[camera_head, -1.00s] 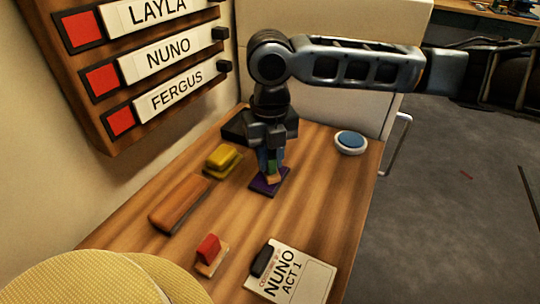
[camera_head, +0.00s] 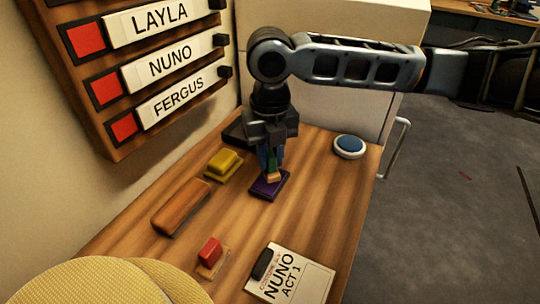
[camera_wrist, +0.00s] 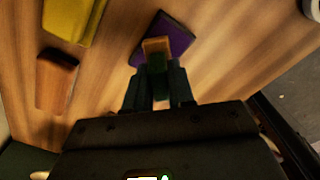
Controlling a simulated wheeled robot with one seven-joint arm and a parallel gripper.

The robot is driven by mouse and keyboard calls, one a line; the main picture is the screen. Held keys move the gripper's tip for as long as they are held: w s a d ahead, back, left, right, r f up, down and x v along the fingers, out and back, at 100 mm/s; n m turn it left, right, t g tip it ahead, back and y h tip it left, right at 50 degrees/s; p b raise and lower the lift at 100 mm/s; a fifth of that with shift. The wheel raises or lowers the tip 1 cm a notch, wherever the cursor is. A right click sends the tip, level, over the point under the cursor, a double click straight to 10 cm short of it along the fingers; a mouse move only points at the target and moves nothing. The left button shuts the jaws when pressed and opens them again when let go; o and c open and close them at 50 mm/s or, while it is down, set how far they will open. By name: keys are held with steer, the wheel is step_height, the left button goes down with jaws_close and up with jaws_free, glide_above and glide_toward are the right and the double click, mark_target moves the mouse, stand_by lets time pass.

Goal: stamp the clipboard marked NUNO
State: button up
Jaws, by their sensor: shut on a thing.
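My gripper (camera_head: 271,160) points down over the table's middle and is shut on a stamp with a green handle and a tan wooden base (camera_head: 273,178). The stamp is over the purple pad (camera_head: 260,189); I cannot tell whether it touches. In the wrist view the stamp base (camera_wrist: 157,46) overlaps the purple pad (camera_wrist: 179,38). The clipboard marked NUNO (camera_head: 309,275) lies at the table's front, with "ACT 1" on its white sheet and a dark clip at its left. My gripper is well behind it.
A red-handled stamp (camera_head: 210,251) stands left of the clipboard. A brown block (camera_head: 181,207), a yellow two-tier object (camera_head: 223,163) and a round blue-and-white object (camera_head: 349,146) are on the table. A wall board (camera_head: 120,133) carries name plates. Yellow round shapes (camera_head: 90,283) fill the lower left.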

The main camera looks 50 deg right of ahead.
steer(key=shift+r+p, duration=1.75)
steer(key=shift+r, duration=0.85)
